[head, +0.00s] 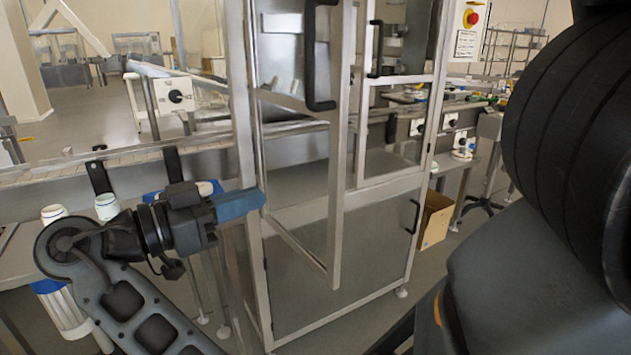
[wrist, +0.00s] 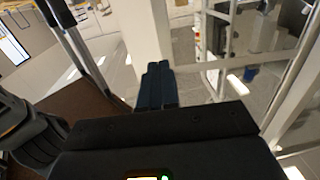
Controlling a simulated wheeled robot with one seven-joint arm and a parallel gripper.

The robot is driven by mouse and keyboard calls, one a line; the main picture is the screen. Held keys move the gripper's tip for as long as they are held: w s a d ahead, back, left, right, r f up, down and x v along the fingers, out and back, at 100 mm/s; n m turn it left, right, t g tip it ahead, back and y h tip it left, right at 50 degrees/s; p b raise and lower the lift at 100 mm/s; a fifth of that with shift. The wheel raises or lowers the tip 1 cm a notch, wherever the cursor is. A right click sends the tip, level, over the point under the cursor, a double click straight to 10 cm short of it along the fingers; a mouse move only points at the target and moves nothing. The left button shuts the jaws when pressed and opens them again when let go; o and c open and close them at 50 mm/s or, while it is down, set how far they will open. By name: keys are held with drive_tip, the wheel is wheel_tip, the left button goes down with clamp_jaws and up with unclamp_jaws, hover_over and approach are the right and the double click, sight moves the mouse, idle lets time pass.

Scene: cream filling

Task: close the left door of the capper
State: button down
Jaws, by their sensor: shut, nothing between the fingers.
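The capper (head: 345,270) is a tall metal-framed cabinet with clear panels in the middle of the head view. Its left door (head: 338,190) stands open, swung out toward me, with its hinge side at the left post and a black handle (head: 312,55) near its free edge. My gripper (head: 262,198) has blue fingers, shut and empty, at the lower left of the door by the capper's left post; I cannot tell whether they touch it. In the wrist view the shut fingers (wrist: 158,75) point at a pale upright post (wrist: 146,30).
The right door's handle (head: 375,48) and a lower handle (head: 415,216) are on the capper. A conveyor (head: 100,160) runs on the left, with white bottles (head: 107,206) near my arm. A cardboard box (head: 435,220) stands at the right. A red emergency button (head: 472,17) is at upper right.

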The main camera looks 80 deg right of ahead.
sight(335, 173)
drive_tip(key=p+x, duration=0.4)
drive_tip(key=x, duration=0.9)
drive_tip(key=shift+p, duration=0.3)
drive_tip(key=shift+s+d, duration=0.2)
drive_tip(key=shift+s, duration=0.05)
drive_tip(key=shift+d, duration=0.1)
